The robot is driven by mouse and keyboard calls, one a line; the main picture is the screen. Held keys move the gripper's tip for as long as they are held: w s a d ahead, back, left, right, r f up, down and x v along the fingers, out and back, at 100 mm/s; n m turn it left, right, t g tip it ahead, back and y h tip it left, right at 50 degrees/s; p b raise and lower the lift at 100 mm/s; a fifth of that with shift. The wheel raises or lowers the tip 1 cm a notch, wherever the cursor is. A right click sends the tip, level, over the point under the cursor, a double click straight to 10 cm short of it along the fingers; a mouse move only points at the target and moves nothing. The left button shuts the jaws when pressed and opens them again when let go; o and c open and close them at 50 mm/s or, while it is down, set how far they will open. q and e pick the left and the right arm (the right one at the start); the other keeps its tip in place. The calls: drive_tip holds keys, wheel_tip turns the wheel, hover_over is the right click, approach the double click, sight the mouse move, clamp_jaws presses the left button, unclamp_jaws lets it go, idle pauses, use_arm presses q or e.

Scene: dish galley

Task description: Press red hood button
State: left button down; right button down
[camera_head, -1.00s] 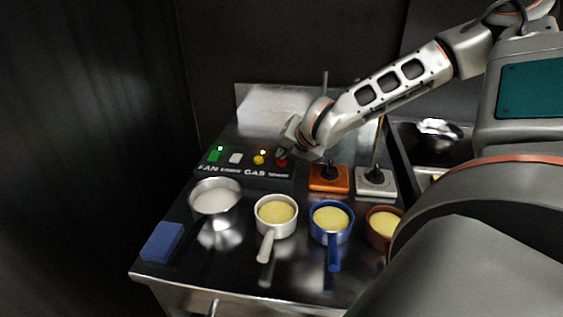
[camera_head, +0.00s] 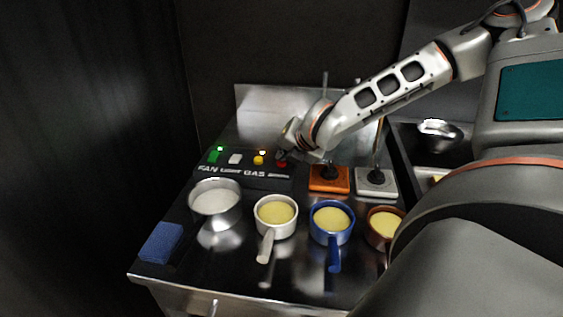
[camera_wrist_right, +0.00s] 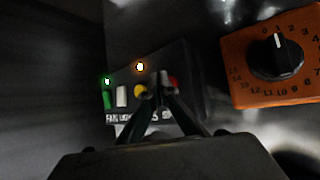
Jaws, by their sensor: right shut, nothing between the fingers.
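The red button (camera_head: 281,163) is at the right end of a dark control panel marked FAN and GAS. The panel also has a green (camera_head: 214,156), a white (camera_head: 235,159) and a yellow button (camera_head: 258,160). My right gripper (camera_head: 282,153) is shut and empty, its fingertips right at the red button. In the right wrist view the closed fingertips (camera_wrist_right: 160,80) lie between the yellow button (camera_wrist_right: 140,91) and the red button (camera_wrist_right: 174,83), covering part of the red one. I cannot tell whether they touch it. My left gripper is out of view.
An orange dial timer (camera_head: 329,179) and a white one (camera_head: 376,182) stand right of the panel. A steel pan (camera_head: 216,203), a white pan (camera_head: 276,216), a blue pan (camera_head: 332,223), a brown pot (camera_head: 384,228) and a blue sponge (camera_head: 160,243) stand in front.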

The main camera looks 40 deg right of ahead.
sight(283, 163)
drive_tip(key=shift+f, duration=0.15)
idle(0.4)
drive_tip(key=shift+r+p, duration=0.55)
drive_tip(key=shift+r, duration=0.35)
wheel_tip(283, 163, up, 5)
drive_tip(key=p, duration=0.4)
idle(0.7)
